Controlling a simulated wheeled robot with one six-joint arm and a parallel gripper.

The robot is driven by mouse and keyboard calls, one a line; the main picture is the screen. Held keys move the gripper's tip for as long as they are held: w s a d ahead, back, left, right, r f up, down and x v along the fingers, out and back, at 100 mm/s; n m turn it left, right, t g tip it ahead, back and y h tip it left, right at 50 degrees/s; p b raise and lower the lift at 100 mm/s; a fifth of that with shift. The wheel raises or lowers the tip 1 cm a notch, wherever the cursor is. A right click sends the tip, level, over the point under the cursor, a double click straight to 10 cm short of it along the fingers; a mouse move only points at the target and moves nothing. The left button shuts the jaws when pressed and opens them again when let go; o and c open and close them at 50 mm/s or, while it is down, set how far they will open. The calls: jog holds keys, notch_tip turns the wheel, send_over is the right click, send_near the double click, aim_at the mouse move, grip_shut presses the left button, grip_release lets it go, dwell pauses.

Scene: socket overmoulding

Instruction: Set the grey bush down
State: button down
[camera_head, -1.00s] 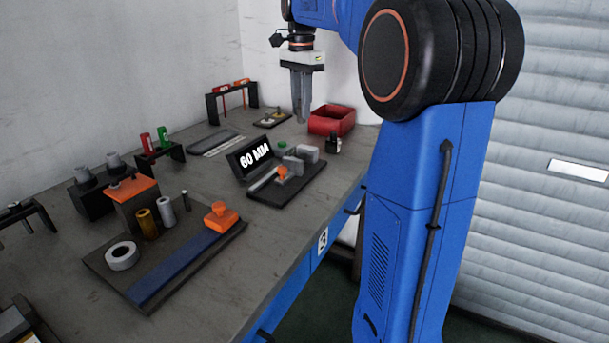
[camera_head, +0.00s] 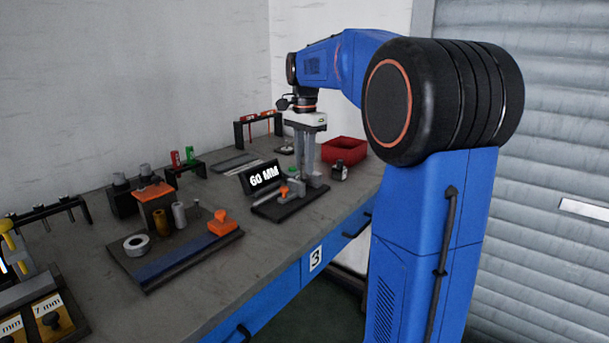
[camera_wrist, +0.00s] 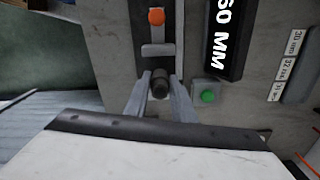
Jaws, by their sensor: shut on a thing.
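The grey bush (camera_wrist: 160,84) shows in the wrist view as a short dark grey cylinder between the fingertips. My gripper (camera_wrist: 162,90) is shut on it. In the head view my gripper (camera_head: 305,177) points straight down at the right end of the measuring gauge (camera_head: 290,208), among its grey blocks. The bush cannot be made out there, and I cannot tell whether it touches the gauge. The gauge has a dark base, an orange knob (camera_head: 284,190) and a display (camera_head: 262,177) reading 60 MM. A green button (camera_wrist: 208,96) sits beside the fingers in the wrist view.
A red bin (camera_head: 345,151) and a small dark bottle-like object (camera_head: 339,171) stand close to the right of my gripper. A dark board (camera_head: 150,270) with an orange stamp-like piece (camera_head: 222,224) lies to the left. The bench front edge is bare.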

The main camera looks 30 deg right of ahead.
jog(key=shift+f, duration=1.95)
jog(key=shift+f, duration=0.1)
jog(key=c, duration=1.5)
grip_release()
notch_tip(320, 180, up, 12)
jog(key=shift+r, duration=0.15)
jog(key=shift+s, duration=0.1)
